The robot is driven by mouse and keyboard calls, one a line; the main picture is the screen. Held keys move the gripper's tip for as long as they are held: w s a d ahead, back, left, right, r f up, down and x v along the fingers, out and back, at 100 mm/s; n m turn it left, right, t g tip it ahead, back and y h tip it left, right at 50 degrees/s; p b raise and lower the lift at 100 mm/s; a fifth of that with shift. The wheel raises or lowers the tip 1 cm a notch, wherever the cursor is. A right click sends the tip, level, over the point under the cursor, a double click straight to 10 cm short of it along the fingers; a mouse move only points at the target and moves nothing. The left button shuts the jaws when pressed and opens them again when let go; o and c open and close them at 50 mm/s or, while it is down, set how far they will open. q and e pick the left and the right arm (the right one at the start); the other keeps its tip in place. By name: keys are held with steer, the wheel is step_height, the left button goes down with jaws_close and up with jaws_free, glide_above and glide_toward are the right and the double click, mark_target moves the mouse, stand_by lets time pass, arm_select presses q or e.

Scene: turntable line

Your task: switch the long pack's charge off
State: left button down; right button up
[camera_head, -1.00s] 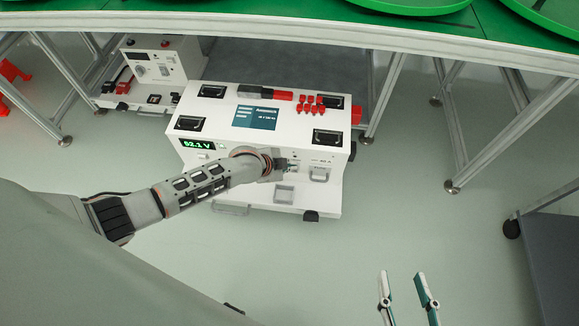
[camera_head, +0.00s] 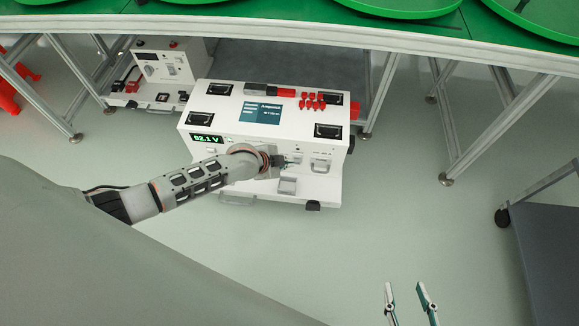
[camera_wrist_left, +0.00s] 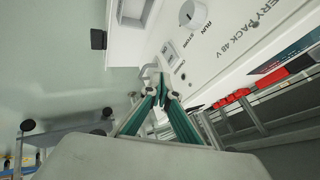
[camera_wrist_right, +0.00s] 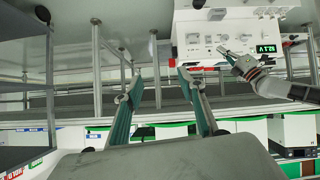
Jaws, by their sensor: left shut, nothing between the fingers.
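The long pack (camera_head: 225,118) is a white box on the floor in front of the green-topped line. Its green display (camera_head: 207,138) reads about 52.1 V. My left gripper (camera_head: 286,160) is shut and empty at the front face, right of the display. In the left wrist view the closed fingertips (camera_wrist_left: 162,80) are close to a grey handle; I cannot tell whether they touch it. A rocker switch (camera_wrist_left: 170,50) and a RUN/STORE knob (camera_wrist_left: 193,15) are on the face beyond them. My right gripper (camera_head: 408,294) is open and empty, far from the pack.
A smaller white unit (camera_head: 160,66) stands behind left under the line. Red caps (camera_head: 313,101) and black recessed handles are on the pack's top. A grey cart (camera_head: 550,245) stands at the right. Floor between pack and cart is clear.

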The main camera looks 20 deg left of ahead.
arm_select(q)
steer(key=v, duration=0.2)
steer(key=p+v, duration=0.1)
steer(key=w+p+v, duration=0.1)
steer(key=v, duration=0.1)
steer(key=shift+s+a+r, duration=0.2)
steer(key=shift+a+r, duration=0.2)
steer(key=shift+r, duration=0.15)
arm_select(e)
steer(key=shift+s+d+f+h, duration=0.15)
steer(key=shift+d+h, duration=0.15)
steer(key=shift+d, duration=0.5)
